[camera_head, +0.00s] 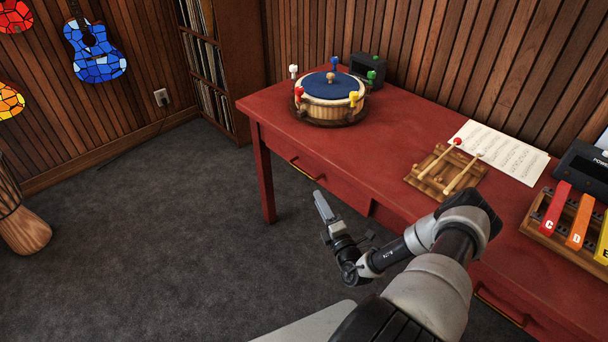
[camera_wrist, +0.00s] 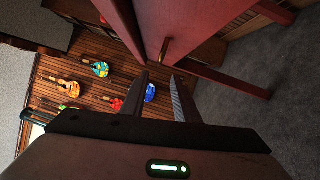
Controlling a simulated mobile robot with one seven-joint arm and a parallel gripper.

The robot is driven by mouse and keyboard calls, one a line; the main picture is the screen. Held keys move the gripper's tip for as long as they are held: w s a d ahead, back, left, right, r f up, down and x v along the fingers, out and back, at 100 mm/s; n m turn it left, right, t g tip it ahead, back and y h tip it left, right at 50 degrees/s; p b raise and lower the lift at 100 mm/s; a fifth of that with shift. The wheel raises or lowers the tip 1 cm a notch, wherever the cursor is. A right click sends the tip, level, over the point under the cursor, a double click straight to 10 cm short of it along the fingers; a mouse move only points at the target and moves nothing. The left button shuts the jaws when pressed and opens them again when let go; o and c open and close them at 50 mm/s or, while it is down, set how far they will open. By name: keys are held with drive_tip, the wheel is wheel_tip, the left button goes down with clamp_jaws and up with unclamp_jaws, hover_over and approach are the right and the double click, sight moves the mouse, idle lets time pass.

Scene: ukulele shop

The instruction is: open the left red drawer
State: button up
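The left red drawer (camera_head: 338,182) is in the front of the red table, and its face looks flush with the table front. Its brass bar handle (camera_head: 304,170) is at the upper left of my gripper in the head view. The handle also shows in the wrist view (camera_wrist: 164,48), just beyond and between the fingertips in the picture. My gripper (camera_head: 321,198) is in front of the drawer. In the wrist view my gripper (camera_wrist: 160,77) has its two fingers apart with nothing between them. It looks apart from the handle.
The red table (camera_head: 395,130) bears a round drum-like toy (camera_head: 331,100), a wooden piece with mallets (camera_head: 447,172), sheet music (camera_head: 505,152) and coloured bars (camera_head: 578,222). A second brass handle (camera_head: 499,306) is at the right. The table leg (camera_head: 264,178) stands left. Grey floor (camera_head: 150,235) is free.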

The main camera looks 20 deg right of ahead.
sight(304, 173)
drive_tip(key=w, duration=0.4)
drive_tip(key=w+b, duration=0.1)
drive_tip(key=w, duration=0.4)
drive_tip(key=w+r+b, duration=0.1)
drive_tip(key=w, duration=0.4)
drive_tip(key=shift+w+d, duration=0.15)
drive_tip(key=shift+d, duration=0.1)
clamp_jaws()
